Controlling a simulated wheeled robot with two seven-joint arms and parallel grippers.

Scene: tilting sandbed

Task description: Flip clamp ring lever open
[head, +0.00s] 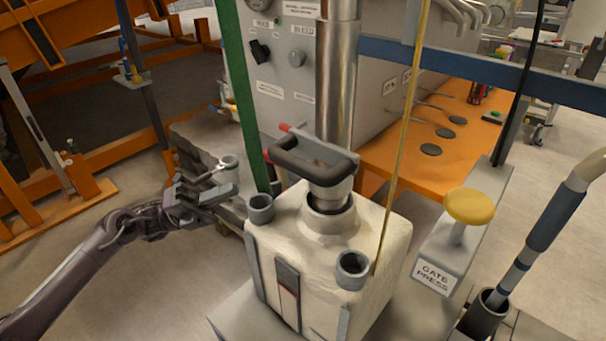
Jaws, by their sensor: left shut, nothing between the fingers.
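A cream block-shaped vessel (318,240) stands in the middle, with a collar and neck (331,207) on top. A thick dark loop handle (312,172) sits at the neck, under a vertical steel pipe (337,80). Small red-tipped bars (285,127) show behind the loop; I cannot tell which part is the clamp ring lever. My left gripper (232,190) is to the left of the vessel, shut and empty, apart from the loop handle. My right gripper is not in view.
A green strap (240,95) and a yellow cord (405,130) hang beside the vessel. A yellow knob (469,206) stands on the GATE PRESS box (434,275) at right. Open floor is at left.

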